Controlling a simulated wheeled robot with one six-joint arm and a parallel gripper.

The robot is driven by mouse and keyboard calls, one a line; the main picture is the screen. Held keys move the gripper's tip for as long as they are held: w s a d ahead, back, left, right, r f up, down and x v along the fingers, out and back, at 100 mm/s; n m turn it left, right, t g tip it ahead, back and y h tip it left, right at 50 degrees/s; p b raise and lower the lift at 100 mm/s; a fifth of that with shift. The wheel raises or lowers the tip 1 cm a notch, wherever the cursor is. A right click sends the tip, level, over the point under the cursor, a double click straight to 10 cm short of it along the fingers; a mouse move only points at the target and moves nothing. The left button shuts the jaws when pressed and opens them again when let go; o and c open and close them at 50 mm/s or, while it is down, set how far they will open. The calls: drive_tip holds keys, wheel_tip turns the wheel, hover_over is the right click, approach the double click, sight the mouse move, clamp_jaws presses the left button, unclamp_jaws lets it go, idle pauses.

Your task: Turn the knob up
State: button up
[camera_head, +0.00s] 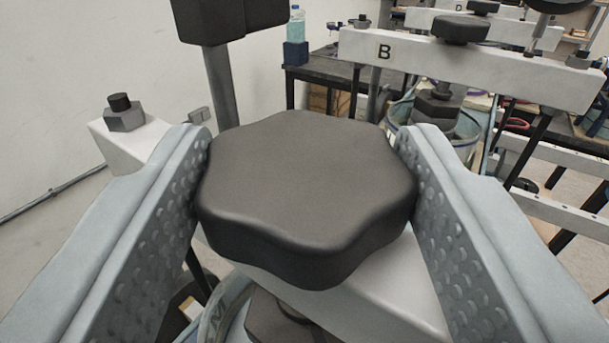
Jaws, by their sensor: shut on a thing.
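A dark grey, lobed knob (306,185) fills the middle of the view, on top of a white bar (375,300). My gripper (303,150) has one finger on each side of the knob, and both dimpled pads touch its rim. It is shut on the knob. The knob's stem and the middle of the bar are hidden beneath it.
A dark block on a grey post (222,80) stands close behind the knob at the left. A white beam marked B (480,65) with another dark knob (461,29) lies behind at the right. A white wall is at the left.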

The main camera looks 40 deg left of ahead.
drive_tip(key=shift+n+g+y, duration=0.5)
drive_tip(key=shift+y, duration=0.1)
drive_tip(key=o, duration=1)
drive_tip(key=shift+c, duration=0.2)
drive_tip(key=shift+d, duration=0.15)
drive_tip(key=v, duration=1.7)
drive_tip(key=shift+d+r, duration=0.1)
